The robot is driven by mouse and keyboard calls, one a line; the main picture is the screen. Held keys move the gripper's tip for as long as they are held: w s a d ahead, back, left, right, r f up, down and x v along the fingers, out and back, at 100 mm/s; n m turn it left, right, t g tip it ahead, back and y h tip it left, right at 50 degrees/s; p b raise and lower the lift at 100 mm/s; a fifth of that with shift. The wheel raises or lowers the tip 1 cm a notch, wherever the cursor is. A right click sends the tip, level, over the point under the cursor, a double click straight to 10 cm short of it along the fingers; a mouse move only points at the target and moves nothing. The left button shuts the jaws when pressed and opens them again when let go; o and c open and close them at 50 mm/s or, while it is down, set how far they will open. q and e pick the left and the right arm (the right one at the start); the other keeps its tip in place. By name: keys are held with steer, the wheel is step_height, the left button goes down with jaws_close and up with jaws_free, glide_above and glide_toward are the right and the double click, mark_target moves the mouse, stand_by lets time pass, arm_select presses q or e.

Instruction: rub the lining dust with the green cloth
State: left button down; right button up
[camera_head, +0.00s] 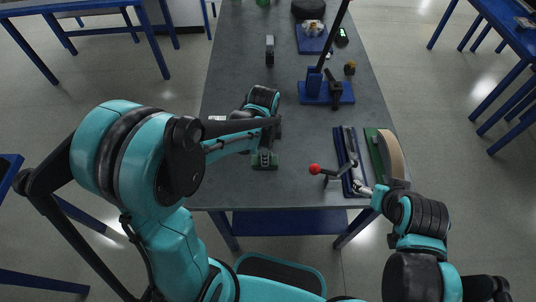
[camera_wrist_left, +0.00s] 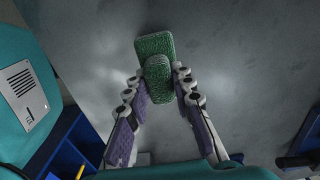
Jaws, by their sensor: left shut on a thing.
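The green cloth (camera_head: 265,161) is a small, thick pad near the front of the grey table. It also shows in the left wrist view (camera_wrist_left: 155,46), with a raised green part between my fingers. My left gripper (camera_wrist_left: 160,78) is shut on this raised part, pointing down at the table. In the head view, my left forearm partly hides the gripper. I cannot make out lining dust clearly in either view. My right gripper (camera_head: 365,188) is at the front right, by a metal part of the blue fixture; its finger opening is too small to judge.
A blue fixture (camera_head: 347,150) with a red-knobbed lever (camera_head: 314,169) lies at the front right, beside a green block with a curved tan piece (camera_head: 391,155). A blue stand (camera_head: 327,92) with a tall dark post is farther back. The table's middle is mostly bare.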

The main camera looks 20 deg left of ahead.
arm_select(q)
step_height(320, 180, up, 6)
steer(key=p, duration=0.5)
stand_by(0.4)
